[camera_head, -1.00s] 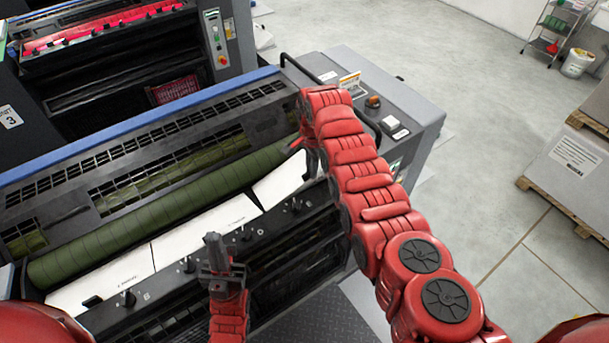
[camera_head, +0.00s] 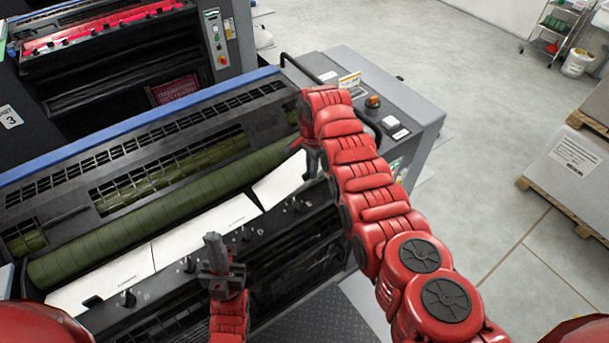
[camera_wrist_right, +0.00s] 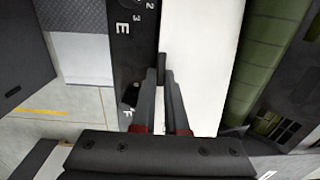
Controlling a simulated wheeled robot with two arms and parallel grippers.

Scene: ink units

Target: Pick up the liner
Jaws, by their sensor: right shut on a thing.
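The white liner (camera_head: 207,228) lies in sections along the trough of the press, beside the green roller. Its right-hand section (camera_head: 279,185) ends under my right gripper (camera_head: 313,165). In the right wrist view the white sheet (camera_wrist_right: 200,60) runs between the black lettered rail and the roller. My right gripper's fingers (camera_wrist_right: 164,80) are close together at the sheet's rail-side edge, shut on it. The pinched edge itself is mostly hidden by the fingers. My left gripper (camera_head: 214,246) is over the front rail, near the middle section. Its fingers overlap in view, so their gap does not show.
The green roller (camera_head: 150,225) runs behind the liner. The black front rail (camera_head: 244,234) carries several small knobs. A grey control cabinet (camera_head: 415,112) stands at the press's right end. A pallet stack (camera_head: 573,160) stands at far right, with open floor between.

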